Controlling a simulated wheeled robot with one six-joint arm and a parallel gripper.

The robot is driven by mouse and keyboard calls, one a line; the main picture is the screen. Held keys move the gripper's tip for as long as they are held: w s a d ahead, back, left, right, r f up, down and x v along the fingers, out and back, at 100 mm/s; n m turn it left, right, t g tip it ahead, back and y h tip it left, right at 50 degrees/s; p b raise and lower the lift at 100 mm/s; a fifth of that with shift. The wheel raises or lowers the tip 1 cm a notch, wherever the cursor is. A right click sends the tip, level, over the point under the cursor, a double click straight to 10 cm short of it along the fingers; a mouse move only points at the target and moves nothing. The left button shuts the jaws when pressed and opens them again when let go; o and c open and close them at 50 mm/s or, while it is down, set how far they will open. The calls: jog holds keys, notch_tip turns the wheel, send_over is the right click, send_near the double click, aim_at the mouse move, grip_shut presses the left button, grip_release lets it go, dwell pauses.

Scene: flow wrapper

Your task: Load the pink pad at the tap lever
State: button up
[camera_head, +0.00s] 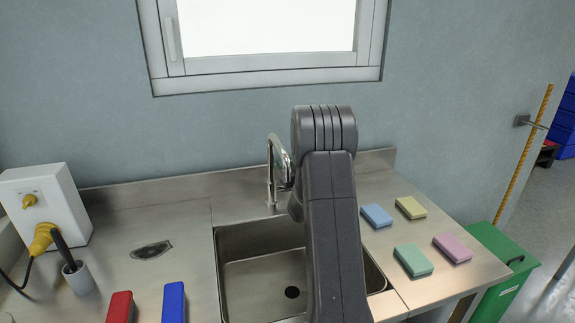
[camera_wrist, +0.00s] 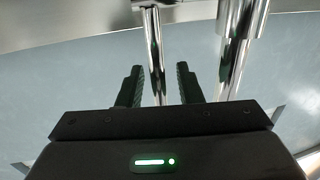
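The pink pad (camera_head: 452,248) lies flat on the right part of the steel counter, at the right of a group of pads. The chrome tap (camera_head: 271,172) stands at the back of the sink, partly hidden by my arm. In the wrist view my gripper (camera_wrist: 159,68) is open, with two dark fingers apart and no pad between them. A thin chrome rod (camera_wrist: 155,50) shows between the fingers with a gap on each side; I cannot tell its depth. A thicker chrome pipe (camera_wrist: 238,50) stands to its right. My gripper is hidden behind my arm in the head view.
Blue (camera_head: 377,216), yellow (camera_head: 411,207) and green (camera_head: 413,260) pads lie near the pink one. The sink (camera_head: 250,240) is in the middle. A white box (camera_head: 45,205), grey cup (camera_head: 78,278), and red (camera_head: 120,307) and blue (camera_head: 174,302) blocks are at left.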

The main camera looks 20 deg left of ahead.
grip_shut()
jog(key=shift+f, duration=0.1)
jog(key=s+d+t+y+b, duration=0.1)
jog(key=y+b, duration=0.1)
jog(key=b, duration=0.7)
jog(key=shift+s+n+b, duration=0.15)
jog(key=shift+n+b, duration=0.15)
jog(key=shift+b, duration=0.1)
jog(key=shift+t+b, duration=0.3)
jog(key=shift+s+r, duration=0.1)
jog(key=shift+r, duration=0.1)
